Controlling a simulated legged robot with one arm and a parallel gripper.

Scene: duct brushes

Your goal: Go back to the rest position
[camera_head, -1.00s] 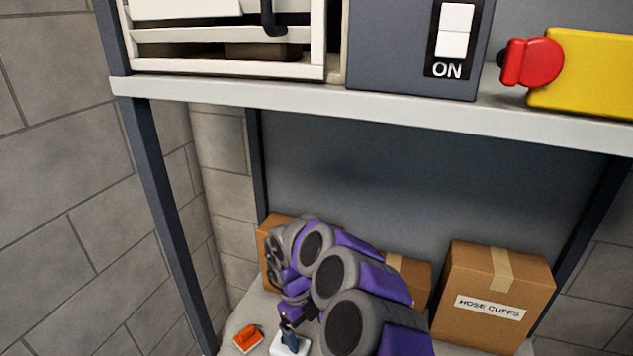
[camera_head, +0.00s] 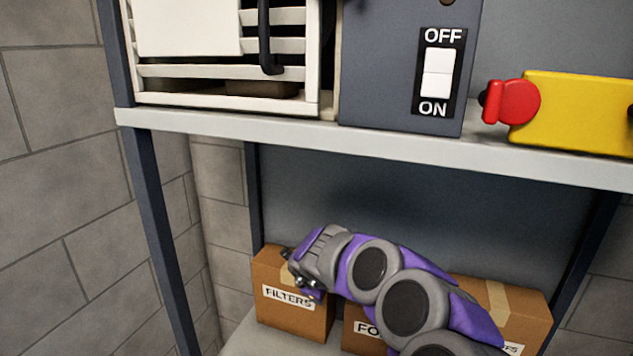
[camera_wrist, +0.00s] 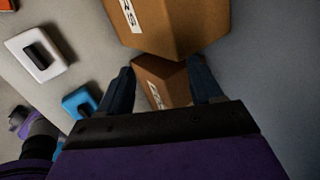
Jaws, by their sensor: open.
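My gripper (camera_head: 303,278) is in front of the cardboard box marked FILTERS (camera_head: 288,305) in the head view. In the wrist view its two dark fingers (camera_wrist: 163,82) stand apart, with nothing between them but a cardboard box farther off. The wrist view also shows a white block with a dark part on top (camera_wrist: 37,54), a blue block (camera_wrist: 79,102) with a dark part, and an orange piece (camera_wrist: 8,4) cut by the corner. These small items are out of the head view.
A metal shelf (camera_head: 400,148) crosses above my arm. It carries a white slatted crate (camera_head: 215,72), a grey ON/OFF switch box (camera_head: 390,75) and a yellow box with a red knob (camera_head: 575,112). More cardboard boxes (camera_head: 525,315) stand behind my arm. A rack post (camera_head: 160,235) is at left.

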